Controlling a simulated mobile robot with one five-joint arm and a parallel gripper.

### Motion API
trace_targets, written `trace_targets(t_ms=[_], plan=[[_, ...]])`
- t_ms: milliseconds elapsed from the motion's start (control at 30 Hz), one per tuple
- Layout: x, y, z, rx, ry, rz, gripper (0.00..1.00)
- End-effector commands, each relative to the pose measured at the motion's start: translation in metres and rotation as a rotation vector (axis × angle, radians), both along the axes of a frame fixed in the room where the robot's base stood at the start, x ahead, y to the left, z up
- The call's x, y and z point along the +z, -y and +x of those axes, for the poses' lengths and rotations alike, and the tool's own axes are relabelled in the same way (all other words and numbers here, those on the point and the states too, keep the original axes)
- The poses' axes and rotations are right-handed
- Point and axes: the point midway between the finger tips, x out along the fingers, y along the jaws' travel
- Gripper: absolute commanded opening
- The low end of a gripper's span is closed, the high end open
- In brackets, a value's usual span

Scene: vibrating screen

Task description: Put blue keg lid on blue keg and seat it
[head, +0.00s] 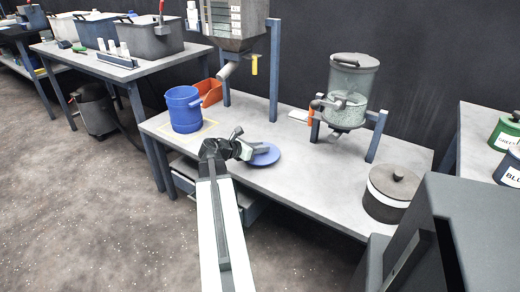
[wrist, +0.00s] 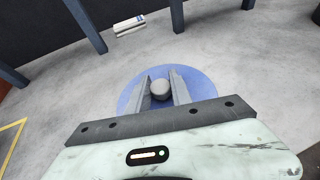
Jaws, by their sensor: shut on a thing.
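The blue keg (head: 184,110) stands open and upright on the grey table, inside a thin yellow outline. The blue keg lid (head: 266,157) is a flat blue disc to the right of the keg, at or just above the table's surface; I cannot tell if it touches. In the wrist view the lid (wrist: 207,86) has a round grey knob (wrist: 160,88) in its middle. My gripper (head: 248,148) is over the lid. In the wrist view my gripper (wrist: 160,92) has its two fingers on either side of the knob, shut on it. The keg is not in the wrist view.
An orange scoop-like bin (head: 209,92) stands behind the keg, under a spout (head: 227,71). A clear hopper (head: 350,92) on blue legs stands at the back right. Bare table lies between keg and lid.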

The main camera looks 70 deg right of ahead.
Motion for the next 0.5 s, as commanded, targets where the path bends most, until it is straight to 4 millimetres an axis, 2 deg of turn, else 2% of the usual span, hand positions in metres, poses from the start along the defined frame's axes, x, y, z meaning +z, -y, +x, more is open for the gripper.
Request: trace_targets(t_ms=[33,300,400,500], plan=[[0.019,0.000,0.000,0.000,0.000,0.000,0.00],[0.074,0.000,0.000,0.001,0.000,0.000,0.00],[0.083,0.000,0.000,0.001,0.000,0.000,0.00],[0.084,0.000,0.000,0.001,0.000,0.000,0.00]])
